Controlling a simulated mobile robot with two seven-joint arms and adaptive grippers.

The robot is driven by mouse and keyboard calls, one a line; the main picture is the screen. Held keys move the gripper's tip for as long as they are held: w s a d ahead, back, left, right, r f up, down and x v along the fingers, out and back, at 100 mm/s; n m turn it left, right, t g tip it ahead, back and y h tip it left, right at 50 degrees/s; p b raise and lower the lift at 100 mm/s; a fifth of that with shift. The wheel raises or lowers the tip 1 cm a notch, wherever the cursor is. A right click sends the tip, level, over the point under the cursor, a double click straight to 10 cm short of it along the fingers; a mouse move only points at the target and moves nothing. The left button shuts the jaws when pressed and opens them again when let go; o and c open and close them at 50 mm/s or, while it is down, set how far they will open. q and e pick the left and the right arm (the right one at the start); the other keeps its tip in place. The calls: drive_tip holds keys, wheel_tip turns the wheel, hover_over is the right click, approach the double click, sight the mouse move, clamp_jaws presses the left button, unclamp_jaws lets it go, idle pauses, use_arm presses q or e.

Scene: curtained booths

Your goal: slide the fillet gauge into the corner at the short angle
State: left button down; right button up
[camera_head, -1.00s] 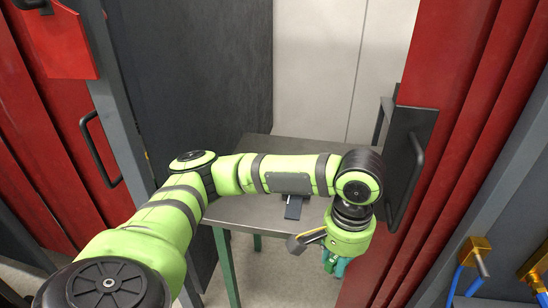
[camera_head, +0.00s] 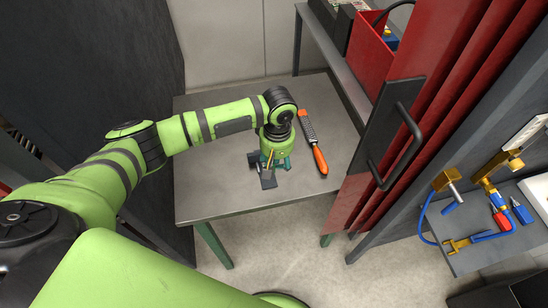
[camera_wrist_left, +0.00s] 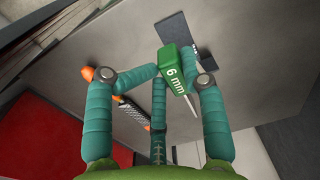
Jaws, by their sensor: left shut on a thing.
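The fillet gauge (camera_wrist_left: 176,72) shows in the left wrist view as a green block marked "6 mm" with a thin pale metal part. My left gripper (camera_head: 277,163), with teal fingers, is shut on it; the gauge itself is mostly hidden in the head view. The short angle (camera_head: 266,178) is a small dark grey piece on the grey table, just left of and in front of the gripper. In the left wrist view the angle (camera_wrist_left: 186,34) lies just beyond the gauge. I cannot tell whether they touch. My right gripper is out of view.
A rasp with an orange handle (camera_head: 320,160) lies on the table (camera_head: 240,200) right of my gripper. A red curtain (camera_head: 400,150) and a black panel with a handle (camera_head: 390,140) stand at the right. The table's front left is clear.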

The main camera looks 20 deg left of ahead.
sight(274, 186)
use_arm(q)
drive_tip(key=shift+a, duration=0.15)
drive_tip(key=shift+a+f, duration=0.15)
drive_tip(key=shift+f, duration=0.15)
drive_tip(key=shift+f+b, duration=0.4)
drive_tip(key=shift+f, duration=0.9)
wheel_tip(274, 186, down, 2)
drive_tip(key=shift+b, duration=0.55)
drive_tip(key=shift+f+b, duration=0.55)
drive_tip(key=shift+f, duration=0.75)
drive_tip(key=shift+f+b, duration=0.45)
drive_tip(key=shift+f, duration=0.5)
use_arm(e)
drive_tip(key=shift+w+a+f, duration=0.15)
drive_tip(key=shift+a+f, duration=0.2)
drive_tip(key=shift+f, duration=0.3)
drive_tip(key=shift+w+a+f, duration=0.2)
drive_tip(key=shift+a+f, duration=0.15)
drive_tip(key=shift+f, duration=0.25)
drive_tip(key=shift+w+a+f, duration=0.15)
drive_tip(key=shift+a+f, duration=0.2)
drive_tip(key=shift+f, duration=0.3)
use_arm(q)
drive_tip(key=shift+f, duration=0.2)
